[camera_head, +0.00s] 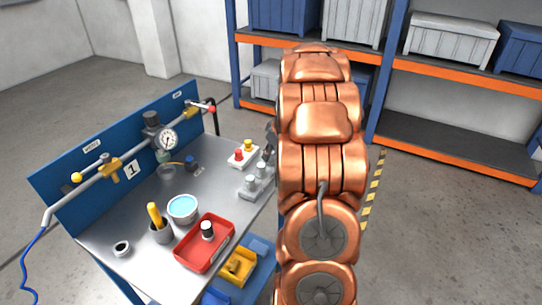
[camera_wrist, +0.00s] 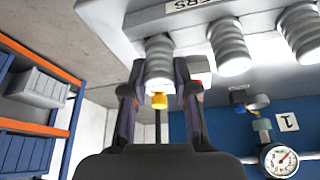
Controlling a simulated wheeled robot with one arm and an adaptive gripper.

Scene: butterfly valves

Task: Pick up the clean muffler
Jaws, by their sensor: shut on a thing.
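In the wrist view, my gripper (camera_wrist: 160,78) has its two dark fingers closed on the sides of a ribbed grey muffler (camera_wrist: 158,49) with a bright white end. The muffler's other end meets the grey rack (camera_wrist: 115,18); I cannot tell whether it is still seated there. Two similar ribbed mufflers stand in the same rack, one in the middle (camera_wrist: 230,45) and one at the right edge (camera_wrist: 302,32). In the head view, the rack (camera_head: 246,189) sits at the bench's right edge with pale mufflers (camera_head: 251,182) in it. My copper arm hides most of my gripper there.
The steel bench (camera_head: 135,225) holds a red tray (camera_head: 190,264) with a dark-and-white part, a cup of blue liquid (camera_head: 183,207), a yellow-handled tool in a pot (camera_head: 154,215) and a white tray (camera_head: 236,161) of coloured fittings. A blue panel (camera_head: 60,178) with a gauge (camera_head: 166,139) stands behind.

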